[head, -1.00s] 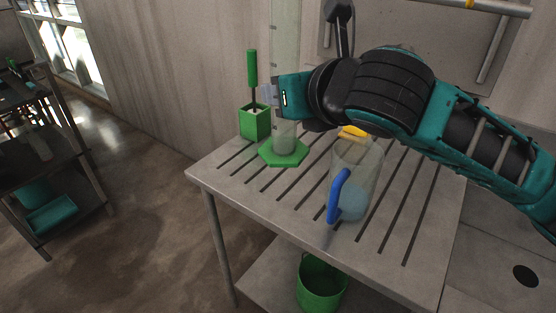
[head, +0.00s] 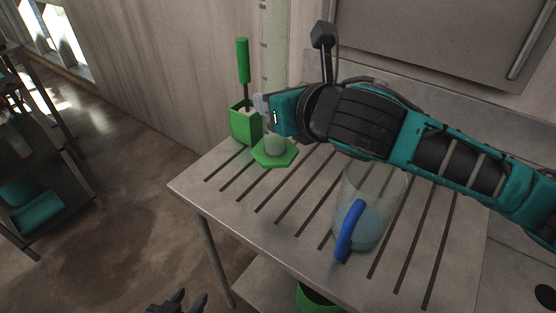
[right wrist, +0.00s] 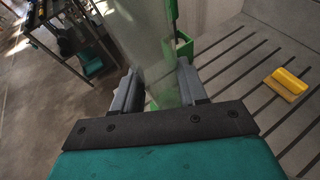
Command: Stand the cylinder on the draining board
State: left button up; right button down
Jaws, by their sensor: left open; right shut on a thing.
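The cylinder (head: 273,50) is tall, clear and graduated, with a green hexagonal foot (head: 275,153). It is upright at the back left of the slatted draining board (head: 300,225), its foot appearing to rest on the board. My right gripper (head: 261,104) is shut on its lower part; the arm hides some of it. In the right wrist view the clear tube (right wrist: 143,40) passes between the fingers (right wrist: 157,78). My left gripper (head: 177,302) is open and empty at the bottom edge, low and in front of the board.
A green box (head: 245,122) with a green-handled brush (head: 243,60) stands close behind the cylinder. A clear jug (head: 376,228) with a blue handle stands front right on the board. A yellow object (right wrist: 288,82) lies on the board. A shelf rack (head: 30,150) stands far left.

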aim_at(283, 162)
notch_tip(283, 162, down, 12)
jog(key=shift+f, duration=0.15)
dwell(0.4)
jog(key=shift+f, duration=0.2)
jog(key=c, duration=0.6)
grip_release()
jog(key=shift+w+r, duration=0.1)
jog(key=shift+r, duration=0.2)
jog(key=v, duration=1.2)
jog(key=shift+f, duration=0.15)
